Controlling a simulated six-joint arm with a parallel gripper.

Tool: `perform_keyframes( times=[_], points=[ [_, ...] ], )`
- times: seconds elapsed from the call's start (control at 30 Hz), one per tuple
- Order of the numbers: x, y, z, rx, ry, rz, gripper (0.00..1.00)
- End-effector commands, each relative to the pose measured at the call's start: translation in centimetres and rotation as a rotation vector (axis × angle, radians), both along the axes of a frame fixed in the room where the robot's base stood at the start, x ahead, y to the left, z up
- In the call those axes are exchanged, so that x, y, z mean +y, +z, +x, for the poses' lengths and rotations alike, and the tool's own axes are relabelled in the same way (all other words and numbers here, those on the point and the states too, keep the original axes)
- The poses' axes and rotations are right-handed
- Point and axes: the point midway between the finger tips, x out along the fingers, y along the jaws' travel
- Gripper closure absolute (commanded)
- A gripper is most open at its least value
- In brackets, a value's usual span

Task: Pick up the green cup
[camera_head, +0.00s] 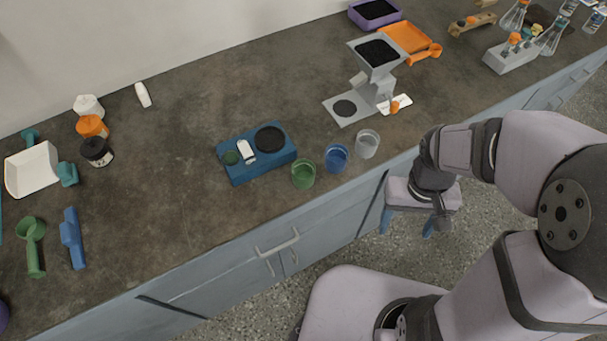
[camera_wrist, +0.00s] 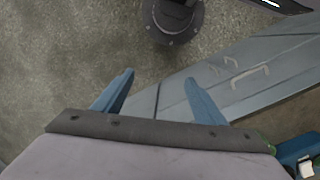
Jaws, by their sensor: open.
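The green cup (camera_head: 303,175) stands upright near the front edge of the bench, at the front right corner of a blue block. It is see-through green glass or plastic. In the wrist view, a small bit of green shows at the right edge, but I cannot tell whether it is the cup. My gripper (camera_head: 407,231) hangs beyond the bench's front edge, over the floor, to the right of the cup and apart from it. Its blue fingers are spread and empty, as the wrist view (camera_wrist: 158,90) also shows.
A blue cup (camera_head: 337,157) and a clear cup (camera_head: 367,144) stand in a row to the right of the green cup. The blue block (camera_head: 262,172) sits just left behind it. A grey hopper device (camera_head: 377,62) stands behind.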

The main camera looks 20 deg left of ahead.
Motion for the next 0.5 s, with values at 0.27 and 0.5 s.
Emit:
perform_keyframes(
  times=[0.27,0.5],
  points=[
    [4.4,-4.4,-0.4,0.167,0.314,-0.182,0.35],
    [7.5,-9.3,-1.9,0.243,0.596,-0.385,0.35]
  ],
)
